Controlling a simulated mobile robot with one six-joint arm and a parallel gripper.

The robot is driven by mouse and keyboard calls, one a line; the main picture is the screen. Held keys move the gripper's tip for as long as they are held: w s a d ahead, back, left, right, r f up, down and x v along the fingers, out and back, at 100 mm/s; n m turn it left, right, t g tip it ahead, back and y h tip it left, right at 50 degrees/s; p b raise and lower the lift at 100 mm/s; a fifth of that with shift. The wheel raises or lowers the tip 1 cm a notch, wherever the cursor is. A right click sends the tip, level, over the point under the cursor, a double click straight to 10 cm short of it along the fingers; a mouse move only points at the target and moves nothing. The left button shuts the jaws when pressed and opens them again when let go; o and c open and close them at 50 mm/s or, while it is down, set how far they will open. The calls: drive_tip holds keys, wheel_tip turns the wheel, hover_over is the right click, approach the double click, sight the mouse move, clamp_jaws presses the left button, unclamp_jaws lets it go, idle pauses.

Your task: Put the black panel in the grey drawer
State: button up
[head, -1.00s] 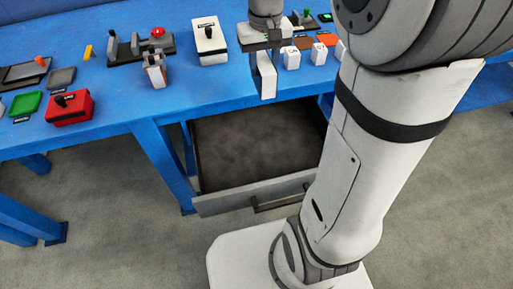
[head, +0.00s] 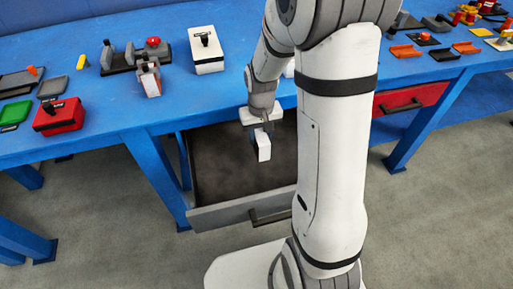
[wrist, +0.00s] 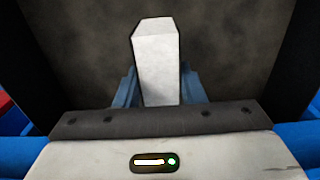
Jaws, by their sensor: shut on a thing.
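The grey drawer (head: 228,212) is pulled open under the blue table, with a bare dark floor. My gripper (head: 261,130) is shut on a small upright block (head: 264,149) and holds it over the drawer opening, near the table's front edge. The block's visible faces are pale, with a dark part beside it at left in the head view. In the wrist view the pale block (wrist: 157,62) sticks out between blue fingers, with the dark drawer floor beyond. I cannot make out a black face on it for sure. The gap down to the drawer floor is unclear.
The blue table edge (head: 112,138) runs behind the drawer. A red drawer (head: 411,98) is at the right. The grey drawer looks empty.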

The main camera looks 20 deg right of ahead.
sight(261, 134)
drive_tip(key=shift+f+b, duration=0.5)
drive_tip(key=shift+f, duration=2.05)
drive_tip(key=shift+f, duration=0.1)
drive_tip(key=shift+f, duration=0.15)
drive_tip(key=o, duration=1)
wheel_tip(261, 134, up, 13)
drive_tip(key=p, duration=0.2)
drive_tip(key=shift+s+f+p, duration=0.1)
drive_tip(key=shift+f+p, duration=0.05)
drive_tip(key=shift+p, duration=0.15)
drive_tip(key=shift+t, duration=0.9)
drive_tip(key=s+r, duration=0.3)
drive_tip(key=s, duration=0.2)
drive_tip(key=s+a+r, duration=0.1)
drive_tip(key=s+r, duration=0.1)
drive_tip(key=s, duration=0.3)
drive_tip(key=s+r, duration=0.3)
drive_tip(key=s, duration=0.2)
drive_tip(key=shift+s+a+r, duration=0.1)
drive_tip(key=shift+a+r, duration=0.05)
drive_tip(key=shift+r, duration=0.15)
